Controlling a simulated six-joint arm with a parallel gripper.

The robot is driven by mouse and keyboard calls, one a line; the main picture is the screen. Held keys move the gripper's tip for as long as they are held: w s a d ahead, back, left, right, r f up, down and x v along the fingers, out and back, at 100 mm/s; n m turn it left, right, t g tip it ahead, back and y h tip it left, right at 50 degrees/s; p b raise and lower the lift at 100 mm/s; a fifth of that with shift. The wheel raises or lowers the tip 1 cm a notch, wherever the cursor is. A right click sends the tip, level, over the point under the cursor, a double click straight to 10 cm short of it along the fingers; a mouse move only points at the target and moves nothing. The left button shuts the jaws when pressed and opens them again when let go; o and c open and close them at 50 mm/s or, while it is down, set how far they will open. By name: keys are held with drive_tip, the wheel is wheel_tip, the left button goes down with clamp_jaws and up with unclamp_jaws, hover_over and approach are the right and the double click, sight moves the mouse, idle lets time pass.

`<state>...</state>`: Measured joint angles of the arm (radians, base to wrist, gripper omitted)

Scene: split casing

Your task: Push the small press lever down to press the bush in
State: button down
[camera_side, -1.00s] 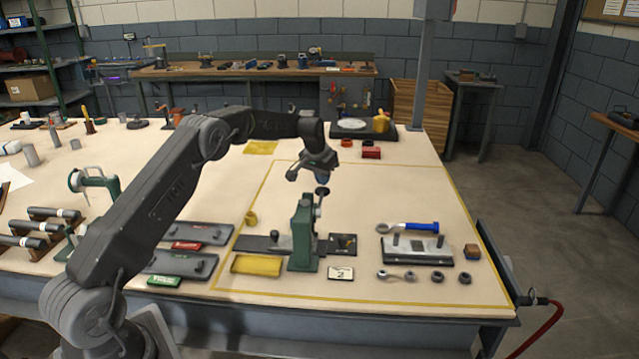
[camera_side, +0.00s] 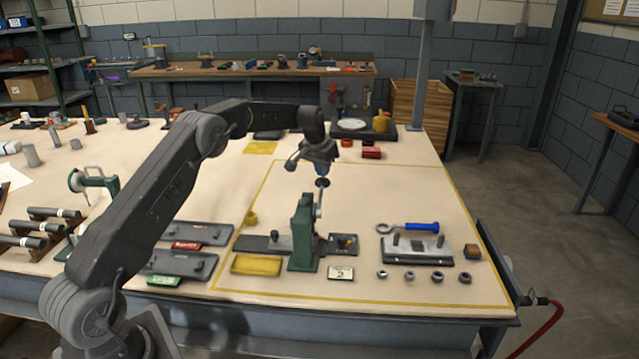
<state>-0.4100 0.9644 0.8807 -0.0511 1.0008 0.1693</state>
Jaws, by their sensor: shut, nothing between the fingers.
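The small press (camera_side: 303,235) is a green upright stand near the middle of the yellow-outlined area. Its lever (camera_side: 318,206) is a thin grey rod rising at the press's right side, with a dark round knob (camera_side: 322,183) at the top. My gripper (camera_side: 320,174) points down just above the knob, its fingers shut with nothing between them. I cannot tell whether the fingertips touch the knob. The bush cannot be made out; the spot under the press head is too small and partly hidden by the stand.
A dark base plate (camera_side: 258,246) lies left of the press, with a yellow block (camera_side: 256,265) in front of it. To the right are a blue-handled wrench (camera_side: 408,227), a grey fixture (camera_side: 417,252) and several small round parts. The table behind the press is mostly clear.

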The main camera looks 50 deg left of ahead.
wheel_tip(320, 180, up, 8)
idle(0.7)
drive_tip(key=s+d+r+m+t, duration=0.1)
drive_tip(key=s+d+r, duration=0.6)
drive_tip(key=s+d, duration=0.2)
drive_tip(key=s+d+r+m, duration=0.1)
drive_tip(key=s+d+r, duration=0.6)
drive_tip(key=s+d, duration=0.2)
drive_tip(key=s+d+f, duration=0.2)
drive_tip(key=s+f, duration=0.1)
drive_tip(key=s, duration=0.4)
drive_tip(key=s+d+f+t, duration=0.1)
drive_tip(key=s+d+f, duration=0.1)
drive_tip(key=s, duration=0.6)
drive_tip(key=s+d+f+m, duration=0.1)
drive_tip(key=s+d+f, duration=0.2)
drive_tip(key=s, duration=0.5)
drive_tip(key=shift+d+f+h, duration=0.25)
drive_tip(key=shift+f+h, duration=0.05)
drive_tip(key=shift+h, duration=0.1)
